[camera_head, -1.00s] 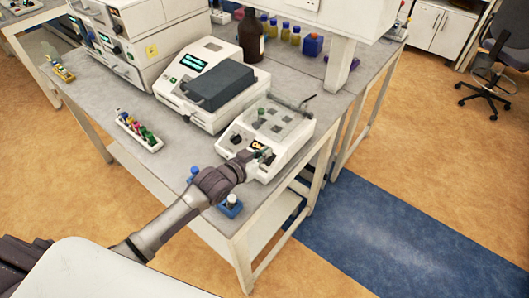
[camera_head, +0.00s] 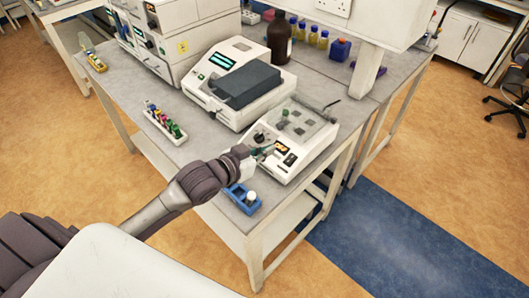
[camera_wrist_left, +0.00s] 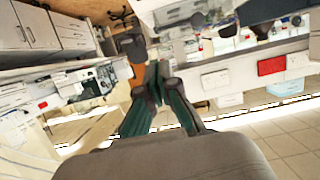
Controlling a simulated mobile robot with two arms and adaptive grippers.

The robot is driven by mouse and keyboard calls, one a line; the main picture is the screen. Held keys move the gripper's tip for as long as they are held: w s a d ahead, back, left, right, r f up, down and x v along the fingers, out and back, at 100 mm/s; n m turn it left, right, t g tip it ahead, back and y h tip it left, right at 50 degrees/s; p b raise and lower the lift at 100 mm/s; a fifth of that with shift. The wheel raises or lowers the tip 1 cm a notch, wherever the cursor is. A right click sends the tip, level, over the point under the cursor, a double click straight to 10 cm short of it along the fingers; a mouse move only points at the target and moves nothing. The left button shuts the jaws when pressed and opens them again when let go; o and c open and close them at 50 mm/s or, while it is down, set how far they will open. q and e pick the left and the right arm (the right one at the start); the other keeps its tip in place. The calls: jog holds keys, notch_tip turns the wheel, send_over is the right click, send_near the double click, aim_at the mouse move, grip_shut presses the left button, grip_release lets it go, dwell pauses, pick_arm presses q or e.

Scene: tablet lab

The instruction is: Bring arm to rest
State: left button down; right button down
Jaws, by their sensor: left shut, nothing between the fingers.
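My left gripper (camera_head: 258,153) reaches in from the lower left in the head view, over the front corner of the lab bench (camera_head: 213,213). In the left wrist view the gripper's two green-padded fingers (camera_wrist_left: 158,72) meet at their tips, shut and empty. In the head view the gripper is in front of the small white device with a dial and display (camera_head: 318,139). Whether it touches the device I cannot tell. My right gripper is not in view.
A blue holder with a white-capped vial (camera_head: 243,200) stands at the bench's front edge, just below the gripper. A rack of coloured tubes (camera_head: 165,124) stands to the left. A larger white machine with a dark lid (camera_head: 208,92) is behind. Open floor (camera_head: 430,150) lies right.

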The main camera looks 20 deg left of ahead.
pick_arm(q)
jog(key=shift+s+a+r, duration=0.1)
jog(key=shift+s+r, duration=0.15)
jog(key=shift+s, duration=0.15)
jog(key=shift+w, duration=0.15)
